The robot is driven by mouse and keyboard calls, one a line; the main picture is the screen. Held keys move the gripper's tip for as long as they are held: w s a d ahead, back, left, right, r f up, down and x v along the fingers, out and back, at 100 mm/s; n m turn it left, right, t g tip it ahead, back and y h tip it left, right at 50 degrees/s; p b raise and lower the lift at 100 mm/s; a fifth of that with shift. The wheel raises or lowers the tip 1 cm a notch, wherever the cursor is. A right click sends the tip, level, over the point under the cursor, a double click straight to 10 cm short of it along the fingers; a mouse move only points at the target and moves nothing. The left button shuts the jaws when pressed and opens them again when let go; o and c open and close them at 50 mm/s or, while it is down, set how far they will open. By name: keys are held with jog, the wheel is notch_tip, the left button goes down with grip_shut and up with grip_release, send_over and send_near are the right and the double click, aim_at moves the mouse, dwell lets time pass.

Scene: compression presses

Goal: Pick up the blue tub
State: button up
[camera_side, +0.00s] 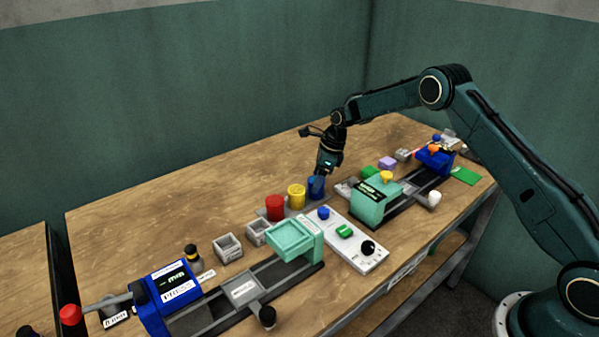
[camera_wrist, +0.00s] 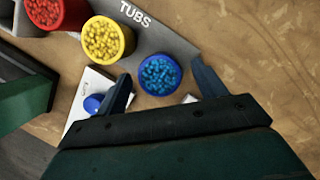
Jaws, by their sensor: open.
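The blue tub (camera_side: 316,189) stands upright on the table at the right end of a row of tubs. In the wrist view the blue tub (camera_wrist: 160,75) is full of small blue pieces and sits on a grey mat (camera_wrist: 150,37) marked TUBS. My gripper (camera_side: 321,176) is directly above or at the blue tub in the side view. In the wrist view my gripper (camera_wrist: 163,78) is open, with one finger on each side of the tub and visible gaps between. I cannot tell how low the fingertips are.
A yellow tub (camera_side: 296,197) and a red tub (camera_side: 275,208) stand to the left of the blue one. A white panel (camera_side: 352,245) with knobs and a teal press (camera_side: 375,203) are close by. The table behind the tubs is clear.

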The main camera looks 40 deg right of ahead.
jog(key=shift+x, duration=1.7)
jog(key=c, duration=1.1)
jog(key=shift+r, duration=0.2)
notch_tip(320, 180, up, 20)
jog(key=shift+f, duration=0.15)
jog(key=shift+s+a, duration=0.1)
